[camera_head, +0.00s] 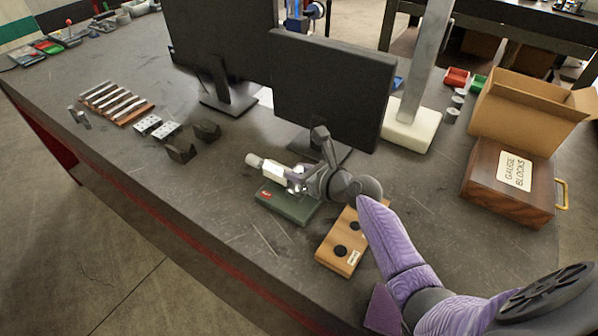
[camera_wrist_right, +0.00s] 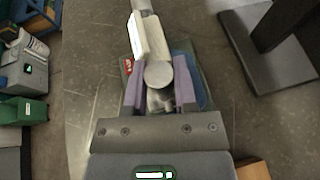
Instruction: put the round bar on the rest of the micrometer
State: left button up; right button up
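The micrometer (camera_head: 276,170) has a cream body and sits on a green base (camera_head: 285,204) in the middle of the table. It also shows in the right wrist view (camera_wrist_right: 151,36). My right gripper (camera_head: 305,178) is at its right end, over the base. In the wrist view its purple fingers (camera_wrist_right: 158,85) are on both sides of a pale round end face, which I take as the round bar (camera_wrist_right: 158,74). They look shut on it. Whether the bar touches the rest is hidden by the gripper. My left gripper is not in view.
A wooden block (camera_head: 327,255) with dark round holes lies right of the base. Monitors (camera_head: 330,90) stand close behind. A gauge block box (camera_head: 490,184) and a cardboard carton (camera_head: 520,105) are at the right. Dark V-shaped blocks (camera_head: 181,152) lie left, with clear table in front.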

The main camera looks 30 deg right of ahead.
jog(key=o, duration=0.5)
jog(key=shift+c, duration=0.2)
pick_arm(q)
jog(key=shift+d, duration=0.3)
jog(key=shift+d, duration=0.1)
pick_arm(e)
jog(key=shift+r, duration=0.25)
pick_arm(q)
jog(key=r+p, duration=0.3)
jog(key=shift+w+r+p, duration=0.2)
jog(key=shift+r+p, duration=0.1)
pick_arm(e)
jog(key=v, duration=1.2)
jog(key=shift+f, duration=0.15)
